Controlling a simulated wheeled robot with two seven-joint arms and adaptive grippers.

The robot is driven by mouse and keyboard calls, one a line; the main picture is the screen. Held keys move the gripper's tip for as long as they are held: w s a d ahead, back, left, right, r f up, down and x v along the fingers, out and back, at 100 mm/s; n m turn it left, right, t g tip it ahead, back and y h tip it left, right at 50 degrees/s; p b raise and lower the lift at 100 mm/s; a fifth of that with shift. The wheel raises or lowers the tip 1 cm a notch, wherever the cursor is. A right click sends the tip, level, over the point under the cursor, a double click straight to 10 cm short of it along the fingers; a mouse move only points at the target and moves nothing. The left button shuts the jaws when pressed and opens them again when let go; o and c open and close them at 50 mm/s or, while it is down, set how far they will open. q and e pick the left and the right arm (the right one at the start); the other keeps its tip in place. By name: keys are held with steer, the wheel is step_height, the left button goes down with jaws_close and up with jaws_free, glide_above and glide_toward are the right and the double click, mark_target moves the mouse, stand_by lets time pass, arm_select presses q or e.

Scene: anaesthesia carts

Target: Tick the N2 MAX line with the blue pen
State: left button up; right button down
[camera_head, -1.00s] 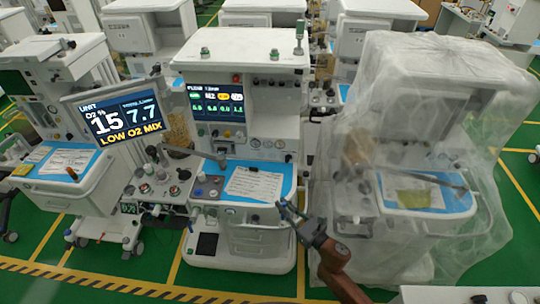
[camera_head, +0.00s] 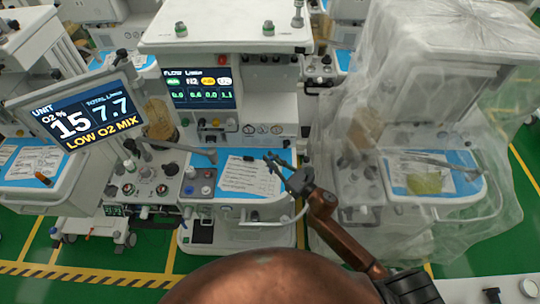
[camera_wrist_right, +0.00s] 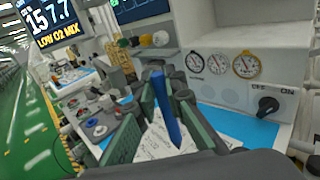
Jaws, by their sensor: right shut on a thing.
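My right gripper (camera_head: 272,163) is above the right side of a white printed sheet (camera_head: 243,178) on the blue top of the middle cart. In the right wrist view, the gripper is shut on a blue pen (camera_wrist_right: 165,105), which stands up between the green-grey fingers. The sheet shows behind and below the pen in the right wrist view (camera_wrist_right: 152,147). The sheet's printing is too small to read, so I cannot tell the N2 MAX line. Whether the pen tip touches the paper is hidden. My left gripper is out of view.
A tilted monitor (camera_head: 85,118) reads LOW O2 MIX. A flow screen (camera_head: 200,88) and gauges (camera_head: 262,129) stand behind the sheet. Knobs (camera_head: 145,187) lie to its left. A plastic-covered cart (camera_head: 430,100) stands close on the right. An orange object (camera_head: 43,178) lies on the left cart.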

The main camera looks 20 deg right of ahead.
steer(key=shift+s+f+b, duration=0.1)
steer(key=shift+f+b, duration=0.2)
steer(key=shift+f, duration=0.2)
steer(key=shift+f+b, duration=0.65)
steer(key=shift+f, duration=0.25)
steer(key=shift+f+b, duration=1.2)
steer(key=shift+f, duration=0.45)
steer(key=shift+f+b, duration=0.55)
steer(key=shift+s+d+b, duration=0.2)
steer(key=shift+d+b, duration=0.15)
steer(key=shift+d, duration=0.1)
stand_by(0.4)
step_height(320, 180, up, 7)
steer(key=p, duration=0.5)
glide_above(272, 171)
steer(key=shift+w+d, duration=0.1)
steer(key=shift+d, duration=0.25)
